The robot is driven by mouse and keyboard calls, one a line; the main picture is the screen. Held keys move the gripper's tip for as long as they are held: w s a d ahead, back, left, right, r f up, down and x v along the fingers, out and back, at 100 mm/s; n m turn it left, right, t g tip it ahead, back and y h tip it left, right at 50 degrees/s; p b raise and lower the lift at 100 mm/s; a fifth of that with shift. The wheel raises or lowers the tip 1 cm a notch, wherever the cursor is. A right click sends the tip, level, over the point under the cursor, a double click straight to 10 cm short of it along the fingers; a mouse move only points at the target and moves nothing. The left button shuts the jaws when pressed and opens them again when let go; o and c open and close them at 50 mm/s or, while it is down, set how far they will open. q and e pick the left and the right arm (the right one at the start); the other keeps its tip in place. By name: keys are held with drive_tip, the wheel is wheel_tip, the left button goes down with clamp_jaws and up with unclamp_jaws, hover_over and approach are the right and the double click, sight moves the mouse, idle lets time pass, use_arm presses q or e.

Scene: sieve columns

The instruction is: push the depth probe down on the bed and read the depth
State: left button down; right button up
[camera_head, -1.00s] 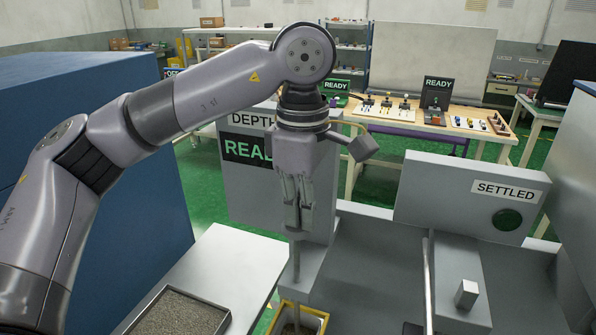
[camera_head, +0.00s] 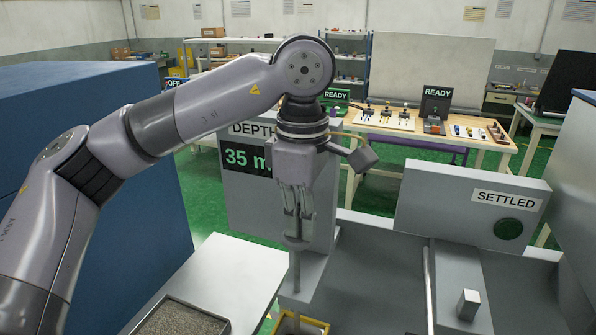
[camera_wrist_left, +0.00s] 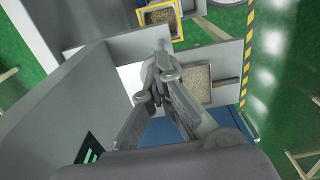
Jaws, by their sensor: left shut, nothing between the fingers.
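The depth probe (camera_head: 295,268) is a thin grey upright rod with a wider top, passing down through a grey bracket. My left gripper (camera_head: 297,238) is shut and empty, pointing down right over the probe's top; the tips look in contact with it. In the left wrist view the gripper (camera_wrist_left: 160,72) covers most of the probe. The yellow-rimmed box (camera_head: 314,323) with the bed stands below, cut off by the frame; the probe's lower end is hard to make out. The depth display (camera_head: 240,158) reads "35 m", the rest hidden behind my gripper. My right gripper is not in view.
A tray of grey grains (camera_head: 182,318) stands on the pale table at lower left. A grey panel marked SETTLED (camera_head: 470,205) with a dark green round lamp (camera_head: 509,228) stands at right, near a grey block (camera_head: 468,304). A blue cabinet (camera_head: 90,130) is at left.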

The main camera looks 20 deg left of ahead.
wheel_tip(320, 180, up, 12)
drive_tip(key=p, duration=1.1)
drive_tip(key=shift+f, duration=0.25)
